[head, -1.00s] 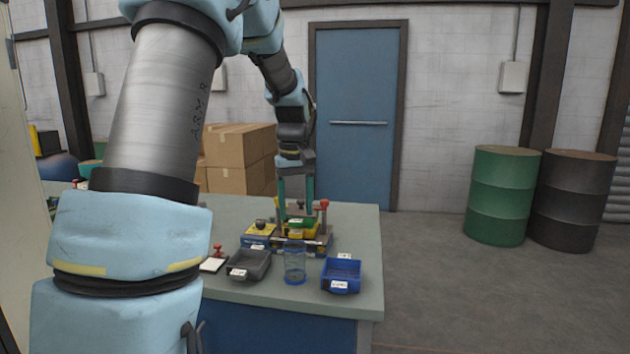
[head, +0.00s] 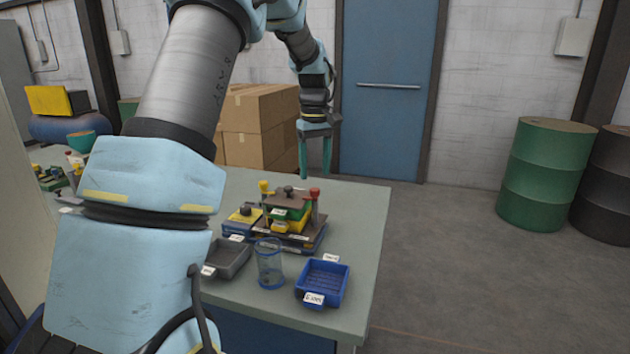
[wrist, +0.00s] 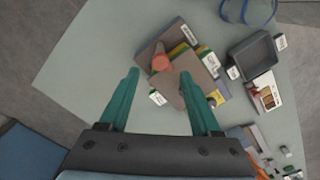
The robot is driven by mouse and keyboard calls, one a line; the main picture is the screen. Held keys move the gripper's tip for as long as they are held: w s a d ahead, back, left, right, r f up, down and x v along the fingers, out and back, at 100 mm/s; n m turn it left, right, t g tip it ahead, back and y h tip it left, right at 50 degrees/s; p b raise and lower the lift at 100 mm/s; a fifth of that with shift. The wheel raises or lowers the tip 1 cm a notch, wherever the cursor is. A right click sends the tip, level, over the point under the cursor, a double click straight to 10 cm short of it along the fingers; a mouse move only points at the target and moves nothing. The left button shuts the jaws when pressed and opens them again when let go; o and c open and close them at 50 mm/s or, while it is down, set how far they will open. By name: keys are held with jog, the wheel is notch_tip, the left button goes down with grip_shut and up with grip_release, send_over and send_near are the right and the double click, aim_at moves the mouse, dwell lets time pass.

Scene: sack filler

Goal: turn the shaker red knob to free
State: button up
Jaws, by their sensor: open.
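The shaker (head: 290,236) is a stacked unit of dark, green and yellow parts on the bench. Its red knob (head: 314,191) tops a short post at the right side. In the wrist view the red knob (wrist: 161,62) appears in the gap between the fingertips, slightly beyond them. My gripper (head: 314,172) is open and empty, with its teal fingers pointing down, above and behind the shaker in the head view. The open fingers also show in the wrist view (wrist: 160,74). The markings for the knob's setting cannot be read.
A yellow knob (head: 265,187) and a dark knob (head: 288,190) stand near the red one. A clear cup (head: 269,264), a grey tray (head: 231,260) and a blue tray (head: 336,272) stand in front. The bench's right side (head: 361,215) is clear.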

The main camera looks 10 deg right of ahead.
aim_at(315, 189)
jog(key=shift+f+p, duration=0.55)
jog(key=shift+f, duration=2)
grip_shut()
